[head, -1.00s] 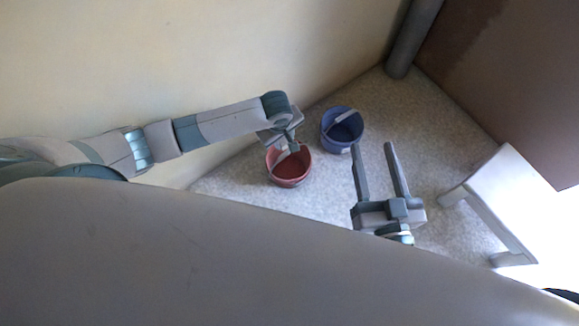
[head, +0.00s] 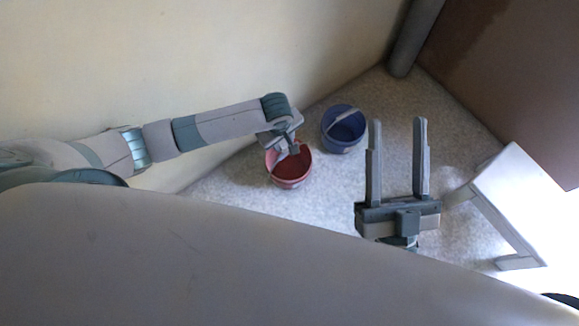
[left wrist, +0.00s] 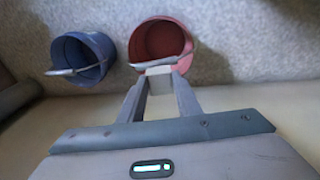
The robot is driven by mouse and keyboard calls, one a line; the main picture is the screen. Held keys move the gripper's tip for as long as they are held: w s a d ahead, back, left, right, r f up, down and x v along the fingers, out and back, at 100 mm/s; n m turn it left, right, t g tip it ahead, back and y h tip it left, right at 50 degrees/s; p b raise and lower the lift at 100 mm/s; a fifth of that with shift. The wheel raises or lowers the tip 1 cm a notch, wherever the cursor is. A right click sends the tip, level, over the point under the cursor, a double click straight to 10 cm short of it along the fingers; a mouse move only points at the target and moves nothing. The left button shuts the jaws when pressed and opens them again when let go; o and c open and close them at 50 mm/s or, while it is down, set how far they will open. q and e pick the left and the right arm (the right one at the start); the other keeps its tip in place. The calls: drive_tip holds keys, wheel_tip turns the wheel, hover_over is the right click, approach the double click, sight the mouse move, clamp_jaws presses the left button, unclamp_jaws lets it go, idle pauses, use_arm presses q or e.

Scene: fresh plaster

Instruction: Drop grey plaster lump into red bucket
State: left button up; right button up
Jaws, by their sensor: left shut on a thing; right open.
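The red bucket (head: 291,172) stands on the floor near the wall, open at the top with its handle over it. It also shows in the left wrist view (left wrist: 178,47). My left gripper (head: 293,148) is over the red bucket's rim in the head view. In the left wrist view its fingers (left wrist: 159,84) are shut on a small pale grey lump (left wrist: 159,82), which overlaps the bucket's near rim and handle. The lump's height above the bucket is hard to tell, and the head view does not show it clearly. My right gripper (head: 398,121) is open and empty.
A blue bucket (head: 343,141) stands beside the red one and also shows in the left wrist view (left wrist: 88,62). A white stool or bench (head: 510,195) is at the right. A grey pipe (head: 414,40) stands in the corner. Speckled floor (head: 330,195) is free between them.

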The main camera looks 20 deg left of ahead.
use_arm(q)
drive_tip(key=shift+f, duration=0.1)
use_arm(e)
drive_tip(key=shift+s+r, duration=0.35)
drive_tip(key=shift+r, duration=0.15)
use_arm(q)
drive_tip(key=o, duration=1.3)
